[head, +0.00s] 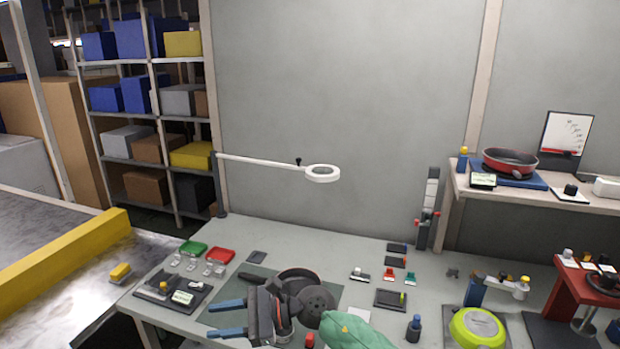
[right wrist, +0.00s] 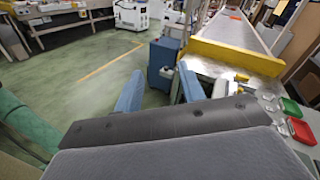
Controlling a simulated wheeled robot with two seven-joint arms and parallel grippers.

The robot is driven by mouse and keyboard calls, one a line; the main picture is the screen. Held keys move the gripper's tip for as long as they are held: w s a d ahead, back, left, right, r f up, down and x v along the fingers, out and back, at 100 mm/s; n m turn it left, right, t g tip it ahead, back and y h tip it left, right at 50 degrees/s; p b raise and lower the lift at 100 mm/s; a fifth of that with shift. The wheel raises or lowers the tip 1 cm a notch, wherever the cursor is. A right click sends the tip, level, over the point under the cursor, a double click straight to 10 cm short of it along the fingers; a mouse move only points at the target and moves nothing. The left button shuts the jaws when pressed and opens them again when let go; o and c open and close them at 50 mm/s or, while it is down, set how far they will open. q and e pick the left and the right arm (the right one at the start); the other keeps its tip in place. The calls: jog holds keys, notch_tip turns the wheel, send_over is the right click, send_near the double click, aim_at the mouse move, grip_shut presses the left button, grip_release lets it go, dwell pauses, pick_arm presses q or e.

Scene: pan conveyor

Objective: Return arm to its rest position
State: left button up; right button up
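My right gripper (head: 213,319) is in the lower middle of the head view, over the grey workbench (head: 340,240), pointing left. Its two blue fingers are apart, and nothing is between them. In the right wrist view the gripper (right wrist: 160,74) also shows spread fingers, with open floor and a blue box-shaped unit (right wrist: 163,62) beyond them. The dark wrist and green-covered arm link behind the gripper are mine and hide part of the bench and its dark mat (head: 255,280). My left gripper is in neither view.
Green (head: 193,248) and red (head: 220,256) trays lie left of the gripper. A white ring lamp (head: 322,173) reaches over the bench. A red-rimmed pan (head: 510,162) sits on the right shelf. A yellow-green round device (head: 478,327) stands at right. A yellow barrier (head: 65,250) is at left.

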jog(key=w+d+r+m+t+y, duration=0.1)
jog(key=w+d+r+m+t, duration=0.15)
jog(key=d+m+t, duration=0.6)
jog(key=w+d+r+m+t, duration=0.2)
jog(key=d+r+m+t, duration=0.15)
jog(key=m+t, duration=0.95)
jog(key=s+d+f+m+g+h, duration=0.2)
jog(key=d+f+m+h, duration=1.5)
jog(key=m, duration=0.9)
jog(key=s+d+f+m+g, duration=0.3)
jog(key=s+f+g, duration=0.25)
jog(key=s, duration=0.35)
jog(key=s+d+f+m+g, duration=0.35)
jog(key=s+f, duration=0.25)
jog(key=s, duration=0.2)
jog(key=s+d+f+m+g, duration=0.3)
jog(key=s+d+f+g, duration=0.15)
jog(key=s, duration=0.45)
notch_tip(320, 180, down, 22)
jog(key=w+a+g, duration=0.1)
jog(key=w+a, duration=0.1)
jog(key=a, duration=0.1)
jog(key=s+f, duration=0.3)
jog(key=f, duration=0.8)
jog(key=s+f+g, duration=0.1)
jog(key=s+f, duration=0.3)
jog(key=f, duration=0.6)
jog(key=shift+a+f, duration=0.35)
jog(key=shift+a, duration=0.05)
